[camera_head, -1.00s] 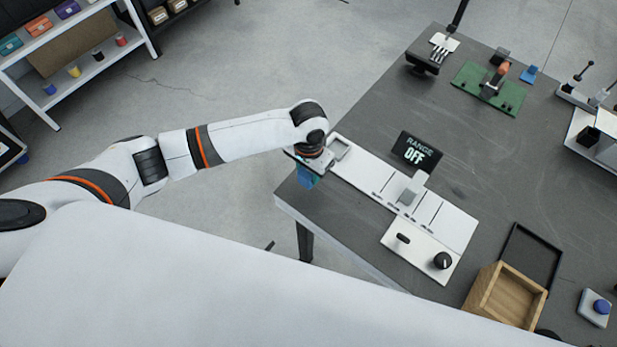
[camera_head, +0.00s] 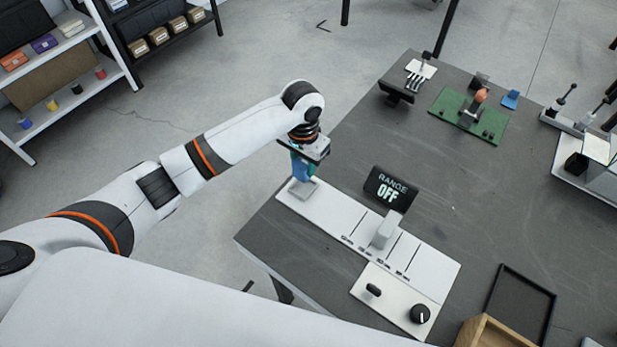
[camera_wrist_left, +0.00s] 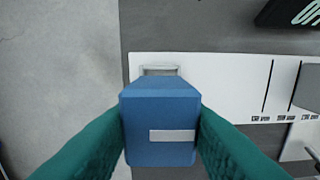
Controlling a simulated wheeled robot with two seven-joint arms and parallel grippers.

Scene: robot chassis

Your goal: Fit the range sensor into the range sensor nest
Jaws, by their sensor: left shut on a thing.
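The range sensor, a blue block with a pale label strip (camera_wrist_left: 160,125), is held between the two teal fingers of my left gripper (camera_head: 301,168). In the left wrist view the gripper (camera_wrist_left: 160,130) grips it from both sides. The sensor is at the far-left end of the white range board (camera_head: 329,219), over or beside the nest (camera_head: 303,188), a pale raised frame. The nest's far edge (camera_wrist_left: 159,70) shows just beyond the sensor in the left wrist view; the sensor hides the rest. I cannot tell whether they touch. My right gripper is not in view.
A black display (camera_head: 390,188) reading "RANGE OFF" stands behind the board. A pale upright block (camera_head: 387,230) stands on the marked lines, and a panel with a black knob (camera_head: 420,313) lies nearer.

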